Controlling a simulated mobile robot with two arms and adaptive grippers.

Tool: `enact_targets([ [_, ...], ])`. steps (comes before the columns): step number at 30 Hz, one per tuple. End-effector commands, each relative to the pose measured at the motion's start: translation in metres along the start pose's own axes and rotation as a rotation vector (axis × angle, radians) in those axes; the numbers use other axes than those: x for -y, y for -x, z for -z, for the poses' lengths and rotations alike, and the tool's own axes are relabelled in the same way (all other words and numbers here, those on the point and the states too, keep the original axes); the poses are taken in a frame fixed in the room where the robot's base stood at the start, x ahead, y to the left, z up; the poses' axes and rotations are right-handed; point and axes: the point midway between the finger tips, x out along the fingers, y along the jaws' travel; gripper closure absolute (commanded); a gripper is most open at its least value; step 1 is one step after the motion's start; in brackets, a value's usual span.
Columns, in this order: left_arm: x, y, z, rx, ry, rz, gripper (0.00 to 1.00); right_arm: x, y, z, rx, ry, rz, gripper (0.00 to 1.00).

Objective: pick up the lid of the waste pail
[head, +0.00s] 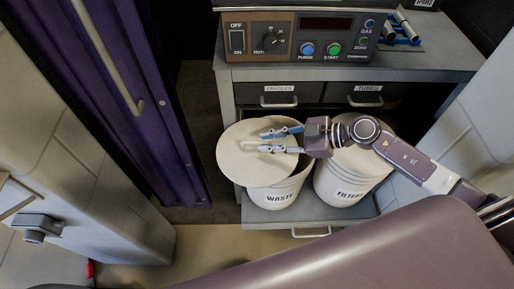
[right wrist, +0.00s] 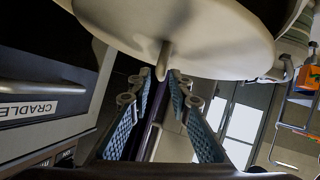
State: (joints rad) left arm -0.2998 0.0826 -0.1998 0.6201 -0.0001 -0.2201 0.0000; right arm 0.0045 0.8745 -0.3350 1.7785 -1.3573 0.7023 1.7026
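The waste pail (head: 279,194) is a white tub labelled WASTE, standing on the pulled-out lower shelf. Its round cream lid (head: 238,168) sits off-centre to the left over the pail, and a bit of the pail's rim shows at the right. My right gripper (head: 264,141) reaches in from the right over the lid. In the right wrist view, the lid (right wrist: 200,25) fills the top and its slim handle (right wrist: 163,60) is between the fingertips, which are drawn close together on it. My left gripper is not in view.
The FILTERS pail (head: 345,187) stands close on the right under my right arm. A grey cabinet (head: 420,65) with a control box (head: 300,38) rises behind.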

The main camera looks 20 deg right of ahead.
Motion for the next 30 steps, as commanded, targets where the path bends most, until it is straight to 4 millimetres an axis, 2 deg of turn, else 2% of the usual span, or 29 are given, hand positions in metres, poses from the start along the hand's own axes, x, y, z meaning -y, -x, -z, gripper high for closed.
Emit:
enact_targets([
  [4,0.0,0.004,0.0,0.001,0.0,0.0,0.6,0.001,-0.023,0.004,-0.005,-0.001,-0.001,0.82],
  [9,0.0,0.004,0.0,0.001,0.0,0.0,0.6,0.002,-0.038,0.003,-0.003,-0.001,-0.001,0.82],
  [16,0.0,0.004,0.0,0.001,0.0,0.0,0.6,0.002,-0.039,0.002,-0.001,0.0,-0.001,0.82],
  [21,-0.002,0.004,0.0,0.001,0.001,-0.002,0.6,0.002,-0.039,0.002,-0.001,0.0,-0.001,0.99],
  [30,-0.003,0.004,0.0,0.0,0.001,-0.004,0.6,0.002,-0.039,0.002,-0.002,0.0,-0.002,1.0],
])
